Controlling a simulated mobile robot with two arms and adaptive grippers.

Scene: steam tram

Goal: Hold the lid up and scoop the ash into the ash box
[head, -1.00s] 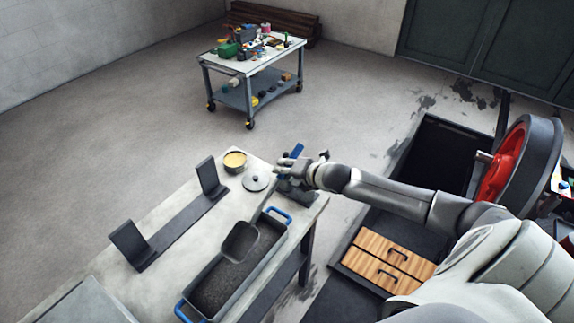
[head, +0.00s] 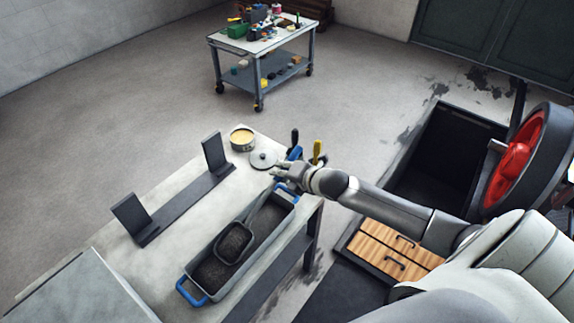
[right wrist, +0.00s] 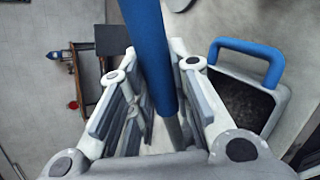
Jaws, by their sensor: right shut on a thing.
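The ash box (head: 262,252) is a long grey open tray with blue end handles, standing on the pale table. Dark granular ash (head: 268,219) lies in it. The scoop (head: 235,243) has its pan inside the box, with dark granular material in the pan. My right gripper (head: 285,174) is shut on the scoop's blue handle, just beyond the box's far end. In the right wrist view the blue handle (right wrist: 148,40) runs between the fingers, with the box's end handle (right wrist: 247,46) to the right. My left gripper is not in view. No raised lid shows.
A small round lid (head: 263,159) lies flat near a yellow-filled tin (head: 242,138). A dark stand with two uprights (head: 182,203) lies left of the box. A grey box-like surface (head: 80,290) fills the lower left. A trolley (head: 262,50) stands far off.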

